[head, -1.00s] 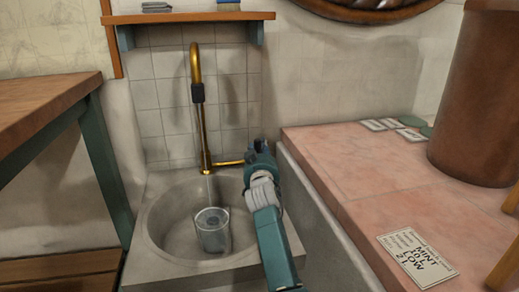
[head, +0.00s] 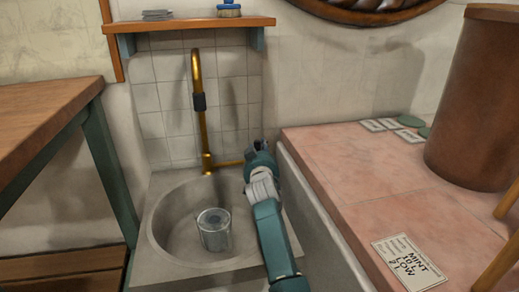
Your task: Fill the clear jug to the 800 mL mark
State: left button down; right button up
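The clear jug (head: 213,231) stands upright in the round stone sink (head: 165,238), below the brass tap (head: 197,70) with its black collar. Its mL marks and liquid level are too small to read. No stream of water shows clearly now. The tap's brass lever (head: 229,163) points right from the base of the tap. My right gripper (head: 262,146) is at the right end of this lever, above the sink's right rim. Its fingers are small and dark, so their opening and any contact with the lever are unclear. My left gripper is out of view.
A pink tiled counter (head: 335,165) on the right holds a label card (head: 408,260), several small cards and discs, and a brown cylinder (head: 475,100). A wooden shelf (head: 185,23) hangs above the tap. A wooden table (head: 45,110) stands left.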

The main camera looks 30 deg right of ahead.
jog(key=shift+o, duration=1.3)
jog(key=shift+w+r, duration=0.1)
jog(key=shift+r, duration=0.05)
jog(key=shift+s+a, duration=0.15)
jog(key=shift+s, duration=0.05)
jog(key=v, duration=0.7)
jog(key=shift+s, duration=0.15)
